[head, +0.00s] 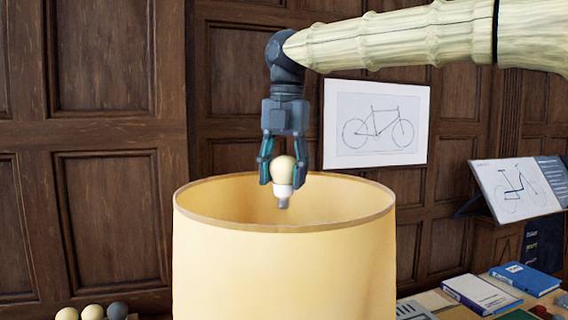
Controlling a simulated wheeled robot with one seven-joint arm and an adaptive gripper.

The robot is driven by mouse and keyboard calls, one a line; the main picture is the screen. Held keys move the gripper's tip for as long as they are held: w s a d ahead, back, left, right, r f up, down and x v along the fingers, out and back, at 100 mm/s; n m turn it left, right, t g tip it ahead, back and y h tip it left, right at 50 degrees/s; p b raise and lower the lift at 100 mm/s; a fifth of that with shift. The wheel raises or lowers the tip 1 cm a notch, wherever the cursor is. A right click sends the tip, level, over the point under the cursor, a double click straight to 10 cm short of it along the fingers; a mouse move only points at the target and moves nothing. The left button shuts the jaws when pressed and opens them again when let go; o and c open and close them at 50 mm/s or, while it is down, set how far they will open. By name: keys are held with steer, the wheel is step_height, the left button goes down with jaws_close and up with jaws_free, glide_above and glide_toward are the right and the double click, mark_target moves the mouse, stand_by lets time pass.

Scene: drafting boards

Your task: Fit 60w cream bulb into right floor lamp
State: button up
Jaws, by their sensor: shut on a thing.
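A cream bulb (284,172) with a white collar and grey metal base hangs upright, base down, in my gripper (284,178). My gripper points straight down, with its two fingers shut on the bulb's sides. The bulb is over the open top of a large cream lampshade (284,270), its base at about the height of the rim in the picture. I cannot tell how far the bulb is from the shade's walls in depth. The lamp's socket and stand are hidden by the shade.
Two cream bulbs (92,312) and a grey bulb (117,311) sit at the bottom left. A table at the right holds a white-and-blue book (481,294), a blue book (525,279) and a tilted drawing board (515,190). A framed bicycle drawing (376,124) hangs on the panelled wall (105,220).

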mark_target(283, 200)
steer(key=w+f, duration=0.4)
steer(key=shift+w, duration=0.15)
steer(key=shift+f, duration=0.3)
steer(key=shift+s+f, duration=0.15)
steer(key=shift+s, duration=0.25)
steer(key=shift+s+f, duration=0.25)
steer(key=shift+s, duration=0.75)
steer(key=shift+f, duration=0.35)
steer(key=f, duration=0.2)
steer(key=w+f, duration=0.1)
steer(key=f+b, duration=0.1)
steer(key=f, duration=0.1)
steer(key=shift+w+f, duration=0.3)
steer(key=shift+s, duration=0.3)
steer(key=shift+w+f, duration=0.1)
steer(key=shift+w, duration=0.05)
steer(key=shift+f, duration=0.45)
